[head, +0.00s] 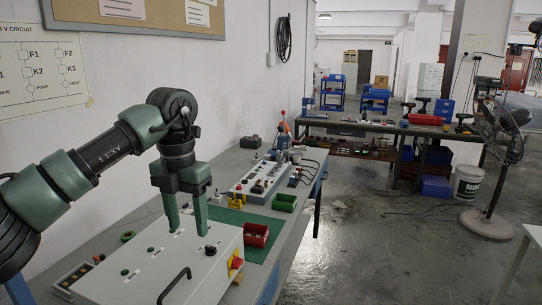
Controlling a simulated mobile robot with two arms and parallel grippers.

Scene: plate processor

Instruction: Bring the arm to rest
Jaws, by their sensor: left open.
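My left arm comes in from the left, bent at its wrist, with the gripper pointing down. The left gripper (187,232) is open and empty. Its two green fingers hang in front of and above the white control box (150,265), which has buttons, a black handle and a red and yellow switch on its side. I cannot tell the exact gap between the fingertips and the box top. My right gripper is not in view.
A panel with knobs (262,183) stands farther back. A fan (497,130) stands at the right. The floor (370,255) right of the bench is clear.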

